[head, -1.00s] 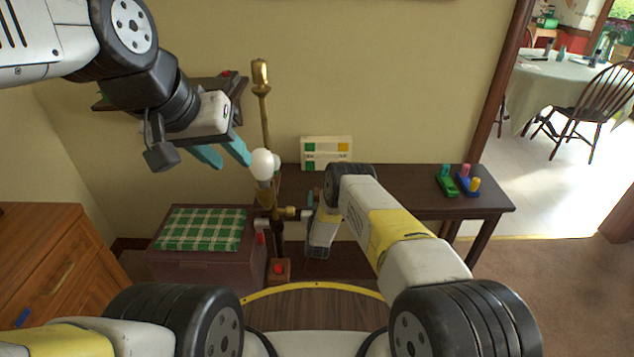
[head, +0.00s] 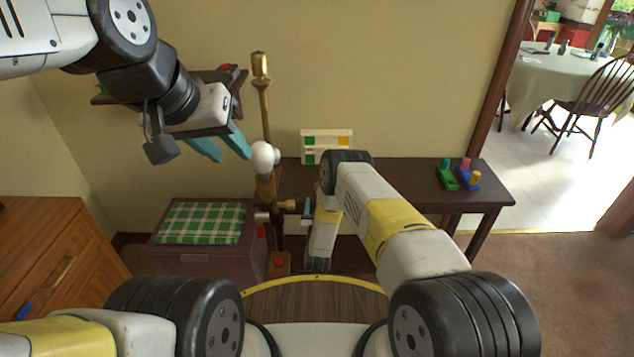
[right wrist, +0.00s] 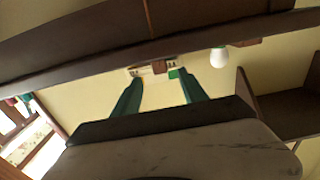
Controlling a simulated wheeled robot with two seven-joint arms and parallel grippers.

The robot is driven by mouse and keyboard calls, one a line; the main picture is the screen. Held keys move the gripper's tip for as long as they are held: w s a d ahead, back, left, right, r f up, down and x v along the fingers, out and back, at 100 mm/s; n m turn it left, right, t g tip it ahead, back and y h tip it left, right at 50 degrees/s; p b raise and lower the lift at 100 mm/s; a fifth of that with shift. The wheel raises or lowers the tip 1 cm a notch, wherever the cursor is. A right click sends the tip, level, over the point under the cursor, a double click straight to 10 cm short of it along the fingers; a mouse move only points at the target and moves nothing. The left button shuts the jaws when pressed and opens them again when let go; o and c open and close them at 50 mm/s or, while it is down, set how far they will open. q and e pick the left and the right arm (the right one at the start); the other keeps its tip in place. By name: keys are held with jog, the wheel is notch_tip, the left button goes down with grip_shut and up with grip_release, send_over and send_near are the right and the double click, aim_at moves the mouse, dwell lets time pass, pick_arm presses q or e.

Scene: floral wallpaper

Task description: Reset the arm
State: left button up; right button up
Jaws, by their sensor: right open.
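My left gripper (head: 222,149) is in the upper left of the head view. Its two teal fingers are spread apart with nothing between them, just up and left of a white bulb (head: 263,157) on a brass lamp (head: 262,88). My right arm reaches forward at the middle and bends down at the table's near edge. The right gripper is mostly hidden in the head view. In the right wrist view its two green fingers (right wrist: 158,90) are spread apart and empty, below the underside of a dark wooden top.
A dark table (head: 400,187) stands ahead with a white panel (head: 327,146) and colored peg blocks (head: 458,176). A chest with a green plaid cushion (head: 202,223) is at left, beside a wooden cabinet (head: 55,262). A wall shelf (head: 116,97) is behind the left arm.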

jog(key=shift+s, duration=0.1)
dwell(0.3)
jog(key=w+r+g, duration=0.1)
jog(key=w+r, duration=0.6)
jog(key=r, duration=0.5)
jog(key=s+d+r+g+y, duration=0.1)
jog(key=s+d+r+g, duration=0.15)
jog(key=r, duration=1.05)
jog(key=s+d+r+g+y, duration=0.1)
jog(key=s+d+r+g, duration=0.15)
jog(key=r, duration=1.05)
jog(key=s+d+r+g, duration=0.1)
jog(key=s+d+r, duration=0.2)
jog(key=s+r, duration=0.35)
jog(key=s+d+r+g, duration=0.15)
jog(key=s+r, duration=0.25)
jog(key=s, duration=0.6)
jog(key=s+d+g, duration=0.1)
jog(key=s+d, duration=0.1)
jog(key=s, duration=1)
jog(key=s+d+g, duration=0.2)
jog(key=s, duration=1.1)
jog(key=shift+d+n, duration=0.3)
jog(key=shift+d, duration=0.1)
